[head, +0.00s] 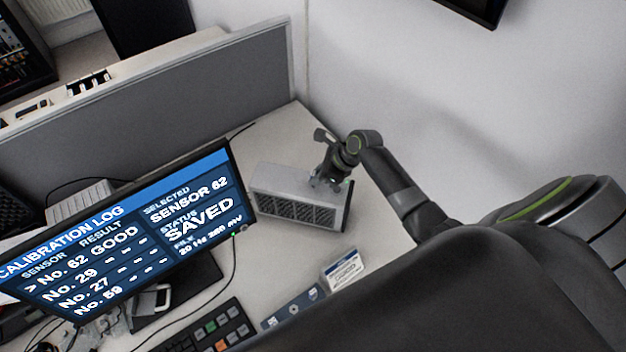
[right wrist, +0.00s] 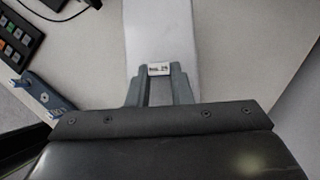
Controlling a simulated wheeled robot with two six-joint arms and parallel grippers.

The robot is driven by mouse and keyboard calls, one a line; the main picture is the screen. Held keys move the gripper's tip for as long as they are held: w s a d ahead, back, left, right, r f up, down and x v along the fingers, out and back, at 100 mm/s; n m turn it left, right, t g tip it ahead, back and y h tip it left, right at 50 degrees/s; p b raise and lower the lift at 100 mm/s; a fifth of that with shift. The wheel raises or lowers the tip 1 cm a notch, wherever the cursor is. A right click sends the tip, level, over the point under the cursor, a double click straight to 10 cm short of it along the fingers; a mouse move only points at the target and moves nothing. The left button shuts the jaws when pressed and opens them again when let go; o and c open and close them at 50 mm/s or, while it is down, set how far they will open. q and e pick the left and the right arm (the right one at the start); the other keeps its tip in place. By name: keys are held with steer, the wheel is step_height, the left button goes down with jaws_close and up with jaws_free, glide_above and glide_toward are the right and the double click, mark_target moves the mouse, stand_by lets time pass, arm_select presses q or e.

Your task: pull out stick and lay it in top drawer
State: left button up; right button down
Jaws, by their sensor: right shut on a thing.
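The stick (right wrist: 159,69) is a small pale piece with dark and coloured print, seen in the right wrist view between my fingertips. My right gripper (right wrist: 160,74) is shut on it. In the head view my right gripper (head: 328,181) is at the right end of a grey box with a dark grille (head: 297,211), over its top. The box's pale top (right wrist: 158,30) shows behind the stick in the right wrist view. I cannot tell whether the stick is still seated in the box. No drawer shows. My left gripper is not in view.
A monitor (head: 130,235) with a calibration log stands left of the box. A keyboard (head: 205,330), a blue-grey strip (head: 293,308) and a small white labelled card (head: 344,270) lie in front. A grey partition (head: 170,95) and the wall close off the back.

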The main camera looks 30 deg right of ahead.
steer(key=shift+r, duration=1.75)
